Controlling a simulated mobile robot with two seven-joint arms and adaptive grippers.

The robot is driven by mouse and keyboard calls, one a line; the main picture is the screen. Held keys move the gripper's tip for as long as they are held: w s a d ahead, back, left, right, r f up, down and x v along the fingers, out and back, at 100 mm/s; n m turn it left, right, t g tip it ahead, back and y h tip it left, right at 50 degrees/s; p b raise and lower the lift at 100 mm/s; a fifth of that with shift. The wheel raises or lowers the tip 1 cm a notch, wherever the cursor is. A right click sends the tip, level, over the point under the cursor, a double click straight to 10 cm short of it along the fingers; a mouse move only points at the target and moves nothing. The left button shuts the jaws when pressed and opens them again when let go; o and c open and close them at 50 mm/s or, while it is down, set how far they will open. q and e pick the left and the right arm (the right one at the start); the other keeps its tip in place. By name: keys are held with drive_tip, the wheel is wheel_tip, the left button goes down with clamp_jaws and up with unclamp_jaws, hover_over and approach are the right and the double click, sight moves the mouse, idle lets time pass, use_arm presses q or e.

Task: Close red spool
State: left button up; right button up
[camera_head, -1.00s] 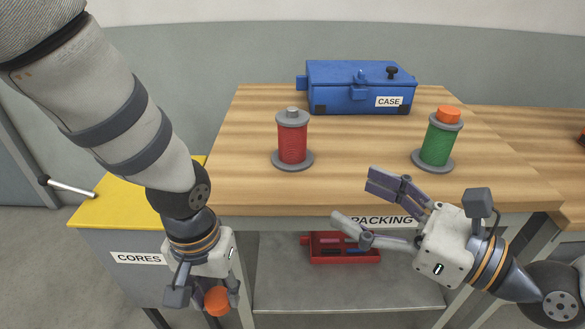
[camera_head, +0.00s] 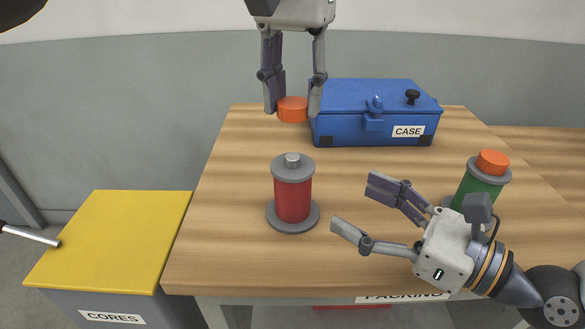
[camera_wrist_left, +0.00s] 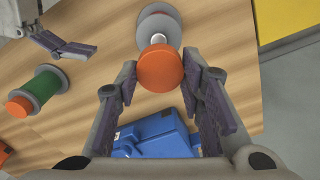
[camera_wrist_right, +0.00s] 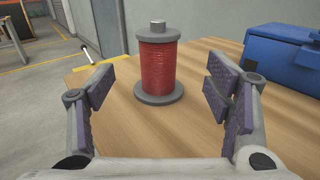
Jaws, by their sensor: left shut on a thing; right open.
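The red spool (camera_head: 292,200) stands upright on the wooden table, with grey flanges and a bare grey stub on top. It also shows in the right wrist view (camera_wrist_right: 158,65). My left gripper (camera_head: 293,105) is shut on an orange cap (camera_head: 292,110) and holds it in the air above the spool. In the left wrist view the cap (camera_wrist_left: 160,69) sits between the fingers and hides part of the spool, whose grey flange (camera_wrist_left: 160,20) shows beyond it. My right gripper (camera_head: 350,205) is open and empty, to the right of the spool, with its fingers pointing towards it.
A blue case (camera_head: 375,115) stands at the back of the table (camera_head: 240,150), behind the spool. A green spool (camera_head: 480,185) with an orange cap stands at the right, partly behind my right gripper. A yellow-topped cores bin (camera_head: 110,240) is at the left.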

use_arm(q)
drive_tip(key=shift+w+r, duration=0.1)
drive_tip(key=shift+r, duration=0.05)
use_arm(e)
drive_tip(key=shift+w+r, duration=0.1)
drive_tip(key=shift+w, duration=0.05)
use_arm(q)
drive_tip(key=shift+s+r, duration=0.1)
drive_tip(key=shift+s, duration=0.35)
use_arm(e)
drive_tip(key=shift+s+r, duration=0.1)
drive_tip(key=shift+s, duration=0.3)
use_arm(q)
drive_tip(key=shift+w, duration=0.1)
use_arm(e)
drive_tip(key=x, duration=1.2)
drive_tip(key=shift+w, duration=0.1)
drive_tip(key=shift+c, duration=0.4)
drive_tip(key=c, duration=1.5)
use_arm(q)
hover_over(293, 156)
drive_tip(key=shift+f, duration=2.45)
drive_tip(key=shift+f, duration=0.1)
drive_tip(key=shift+f, duration=0.8)
